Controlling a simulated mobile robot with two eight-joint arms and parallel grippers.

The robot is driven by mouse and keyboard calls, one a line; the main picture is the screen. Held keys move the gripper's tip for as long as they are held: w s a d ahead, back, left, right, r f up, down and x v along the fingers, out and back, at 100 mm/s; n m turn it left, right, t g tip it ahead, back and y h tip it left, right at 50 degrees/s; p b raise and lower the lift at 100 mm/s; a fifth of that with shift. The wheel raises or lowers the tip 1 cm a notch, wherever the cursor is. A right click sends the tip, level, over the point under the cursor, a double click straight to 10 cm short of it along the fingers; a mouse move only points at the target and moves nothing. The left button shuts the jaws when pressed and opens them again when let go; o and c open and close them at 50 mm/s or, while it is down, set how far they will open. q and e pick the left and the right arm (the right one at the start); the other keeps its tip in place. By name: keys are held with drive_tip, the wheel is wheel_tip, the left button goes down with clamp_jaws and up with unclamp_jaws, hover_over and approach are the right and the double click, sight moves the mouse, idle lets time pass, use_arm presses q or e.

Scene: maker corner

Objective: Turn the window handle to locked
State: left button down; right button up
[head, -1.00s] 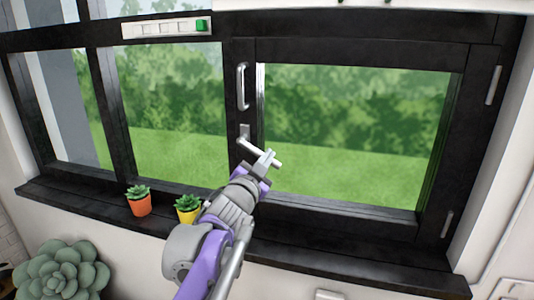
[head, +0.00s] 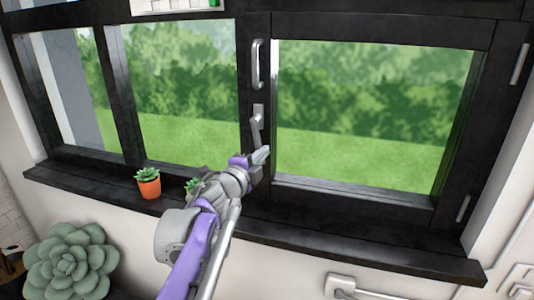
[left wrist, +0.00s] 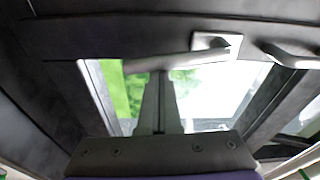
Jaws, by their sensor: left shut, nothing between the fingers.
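The silver window handle (head: 256,131) sits on the black frame at the left edge of the right-hand pane. Its lever hangs nearly straight down from its mounting plate. My left gripper (head: 263,154) is at the lever's lower end, with its fingers shut and nothing between them. In the left wrist view the handle lever (left wrist: 165,61) crosses just beyond the shut fingertips of the left gripper (left wrist: 159,75). The fingertips overlap the lever there; I cannot tell whether they touch it. My right gripper is not in view.
A fixed silver pull bar (head: 257,64) is above the handle. An orange potted succulent (head: 149,189) stands on the dark sill (head: 350,247); another plant is partly behind my arm. A large succulent (head: 70,263) is at lower left. The right side of the sill is clear.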

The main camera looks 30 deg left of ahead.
use_arm(q)
drive_tip(key=shift+s+a+f+m, duration=0.15)
drive_tip(key=shift+a+m, duration=0.4)
drive_tip(key=shift+m, duration=0.35)
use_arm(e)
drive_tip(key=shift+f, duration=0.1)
